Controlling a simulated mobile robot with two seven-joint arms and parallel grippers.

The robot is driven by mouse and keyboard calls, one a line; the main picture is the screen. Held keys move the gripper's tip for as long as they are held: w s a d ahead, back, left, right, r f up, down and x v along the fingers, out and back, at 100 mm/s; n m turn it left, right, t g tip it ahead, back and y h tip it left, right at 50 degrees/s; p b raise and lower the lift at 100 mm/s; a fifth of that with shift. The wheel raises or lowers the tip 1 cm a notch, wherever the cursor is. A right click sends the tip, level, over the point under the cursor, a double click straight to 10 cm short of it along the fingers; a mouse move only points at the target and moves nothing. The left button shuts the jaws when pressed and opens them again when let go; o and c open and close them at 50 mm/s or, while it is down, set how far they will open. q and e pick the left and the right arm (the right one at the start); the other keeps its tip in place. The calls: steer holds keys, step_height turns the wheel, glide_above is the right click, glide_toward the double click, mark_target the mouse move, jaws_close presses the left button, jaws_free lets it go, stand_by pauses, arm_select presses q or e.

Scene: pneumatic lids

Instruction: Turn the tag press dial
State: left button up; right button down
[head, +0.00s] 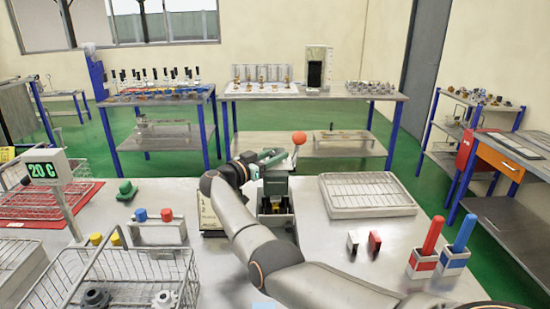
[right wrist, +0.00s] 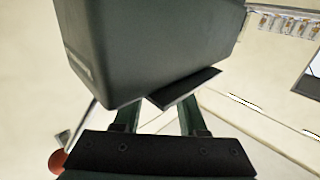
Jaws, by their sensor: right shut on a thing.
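The tag press (head: 275,187) stands on the near table in the head view, a dark green body with a lever ending in a red ball (head: 299,137). In the right wrist view its dark head (right wrist: 150,45) fills the upper middle, and the red ball (right wrist: 57,161) shows at the lower left. My right gripper (head: 272,157) is at the top of the press. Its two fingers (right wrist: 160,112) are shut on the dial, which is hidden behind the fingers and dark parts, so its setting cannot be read. My left gripper is not in view.
A wire rack tray (head: 368,212) lies right of the press. Red and blue handles (head: 440,250) stand upright at the right front.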

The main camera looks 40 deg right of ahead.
steer(key=shift+c, duration=2.3)
jaws_free()
steer(key=s+a, duration=0.1)
steer(key=a, duration=1.1)
steer(key=shift+a+b, duration=0.25)
steer(key=shift+b, duration=0.05)
